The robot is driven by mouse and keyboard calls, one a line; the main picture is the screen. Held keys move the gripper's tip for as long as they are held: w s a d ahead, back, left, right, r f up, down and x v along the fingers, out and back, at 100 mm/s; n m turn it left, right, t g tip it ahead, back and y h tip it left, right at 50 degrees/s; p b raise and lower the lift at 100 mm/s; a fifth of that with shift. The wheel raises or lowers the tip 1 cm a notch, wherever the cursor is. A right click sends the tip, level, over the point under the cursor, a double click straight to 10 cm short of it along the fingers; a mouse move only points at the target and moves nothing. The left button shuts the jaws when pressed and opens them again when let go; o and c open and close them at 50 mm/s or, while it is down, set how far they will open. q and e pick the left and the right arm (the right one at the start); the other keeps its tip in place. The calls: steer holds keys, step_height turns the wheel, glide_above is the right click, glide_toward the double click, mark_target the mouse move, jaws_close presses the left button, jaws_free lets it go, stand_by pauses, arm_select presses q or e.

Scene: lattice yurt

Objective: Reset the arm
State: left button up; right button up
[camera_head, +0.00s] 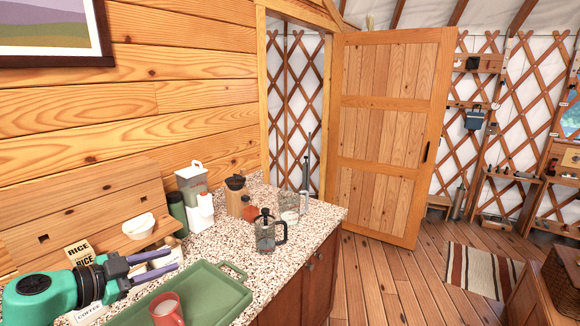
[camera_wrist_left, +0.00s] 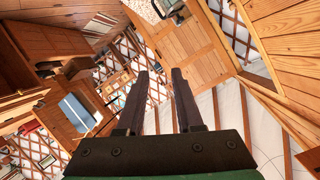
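My left gripper (camera_head: 173,259) reaches in from the lower left in the head view, above the speckled counter (camera_head: 218,235) and just behind the left part of the green tray (camera_head: 222,290). Its two dark fingers are parallel and apart, with nothing between them. In the left wrist view the fingers (camera_wrist_left: 160,72) also stand apart and empty, with the tilted room beyond them. My right gripper is not in view.
A red mug (camera_head: 166,311) stands on the tray. Rice boxes (camera_head: 80,252) and a white bowl (camera_head: 138,226) are near my left arm. A French press (camera_head: 265,232) and several containers stand farther back.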

arm_select(q)
steer(key=s+a+f+n+y, duration=0.2)
steer(key=s+f+n+y, duration=0.3)
steer(key=f, duration=0.3)
steer(key=s+a+f+n+y, duration=0.3)
steer(key=f+n+y, duration=0.25)
steer(key=f, duration=0.35)
steer(key=s+d+f+g+h, duration=0.1)
steer(key=s+d+f+g, duration=0.35)
steer(key=s, duration=0.25)
steer(key=s+d+f+g+h, duration=0.2)
steer(key=s+d+f+g, duration=0.15)
steer(key=s+d, duration=0.35)
steer(key=s+a+f+g+b, duration=0.15)
steer(key=f+b, duration=0.55)
steer(key=f, duration=1.2)
steer(key=s+f+b, duration=0.2)
steer(key=f+b, duration=0.4)
steer(key=f, duration=1.2)
steer(key=s+a+f+b, duration=0.1)
steer(key=s+f+b, duration=0.3)
steer(key=s+f, duration=0.4)
steer(key=s+a+f+g+b, duration=0.1)
steer(key=s+f+b, duration=0.4)
steer(key=f, duration=0.9)
steer(key=s+a, duration=0.1)
steer(key=s, duration=0.2)
